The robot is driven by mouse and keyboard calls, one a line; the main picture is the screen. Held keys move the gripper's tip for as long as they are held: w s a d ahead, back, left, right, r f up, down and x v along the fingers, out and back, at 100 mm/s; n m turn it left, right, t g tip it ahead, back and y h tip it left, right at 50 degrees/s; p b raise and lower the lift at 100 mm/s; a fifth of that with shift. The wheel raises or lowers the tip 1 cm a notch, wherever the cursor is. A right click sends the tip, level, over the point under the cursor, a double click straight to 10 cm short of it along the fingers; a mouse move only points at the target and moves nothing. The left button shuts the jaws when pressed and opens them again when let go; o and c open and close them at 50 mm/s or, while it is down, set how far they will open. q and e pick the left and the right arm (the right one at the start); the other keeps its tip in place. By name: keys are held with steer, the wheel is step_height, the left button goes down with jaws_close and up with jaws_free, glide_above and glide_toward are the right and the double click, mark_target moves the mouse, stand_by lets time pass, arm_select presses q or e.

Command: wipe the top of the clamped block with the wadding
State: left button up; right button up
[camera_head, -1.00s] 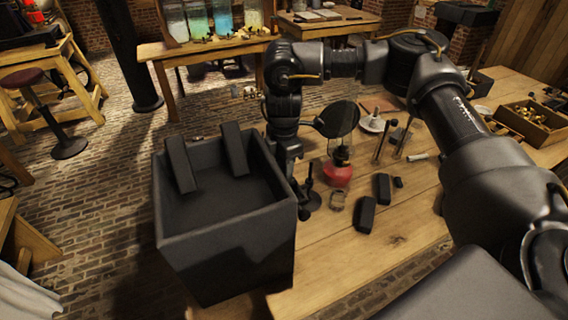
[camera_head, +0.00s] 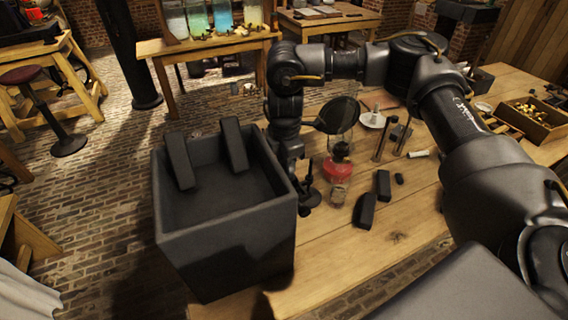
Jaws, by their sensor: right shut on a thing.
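My right arm reaches in from the right, and its wrist bends down beside the black open box. My right gripper (camera_head: 291,167) points down at the box's right edge. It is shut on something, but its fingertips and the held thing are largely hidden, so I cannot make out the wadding. Two dark blocks (camera_head: 366,211) lie close together on the table, right of the gripper. I cannot tell which block is clamped, and no clamp is clear. A small brownish piece (camera_head: 339,193) lies by the red-based lamp. My left gripper is not in view.
The large black box (camera_head: 230,245), with two dark slabs inside, stands at the near left and blocks the view. The red lamp (camera_head: 338,168), a dark round disc (camera_head: 338,114) and thin upright stands (camera_head: 383,140) crowd the middle. A wooden tray (camera_head: 535,125) is far right.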

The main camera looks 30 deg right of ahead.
steer(key=shift+s+d+r+p, duration=0.15)
steer(key=shift+d+p, duration=0.35)
steer(key=shift+d, duration=0.75)
steer(key=shift+d+f+p, duration=0.2)
steer(key=shift+d+p, duration=0.25)
steer(key=shift+a, duration=0.1)
steer(key=shift+a+p, duration=0.35)
steer(key=shift+a, duration=0.2)
steer(key=shift+a+p, duration=0.3)
steer(key=shift+a, duration=0.6)
steer(key=shift+c, duration=0.7)
steer(key=shift+a+f, duration=0.15)
steer(key=shift+a, duration=0.35)
